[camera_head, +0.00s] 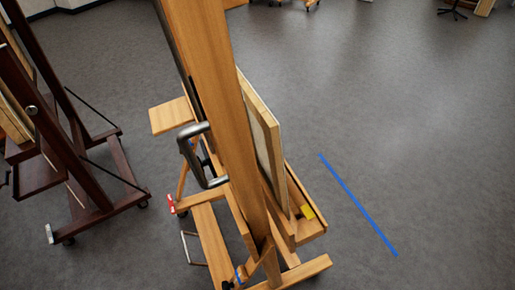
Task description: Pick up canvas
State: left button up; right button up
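A canvas (262,137) stands nearly upright on the wooden easel (216,75) in the middle of the head view. I see it almost edge-on, with its pale wooden edge towards me. Its lower edge is at the easel's tray (307,222), and part of it is hidden behind the easel's upright post. Neither of my grippers is in view.
A yellow item (307,211) lies on the tray. A metal handle (190,155) sticks out left of the post. A dark easel (85,170) on casters stands at the left. A blue tape line (357,203) marks the open grey floor at right.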

aim_at(265, 129)
jog(key=l+u, duration=0.2)
jog(key=u, duration=0.2)
jog(key=l+u, duration=0.2)
jog(key=u, duration=0.2)
jog(key=l+u, duration=0.15)
jog(key=l, duration=0.3)
jog(key=k+l+u, duration=0.15)
jog(key=l, duration=0.35)
jog(key=l+u, duration=0.15)
jog(key=l, duration=0.3)
jog(key=k+l+u, duration=0.15)
jog(key=l, duration=0.3)
jog(key=k+l, duration=0.1)
jog(key=l, duration=0.2)
jog(key=k+l, duration=0.1)
jog(key=l, duration=0.5)
jog(key=k+u, duration=0.05)
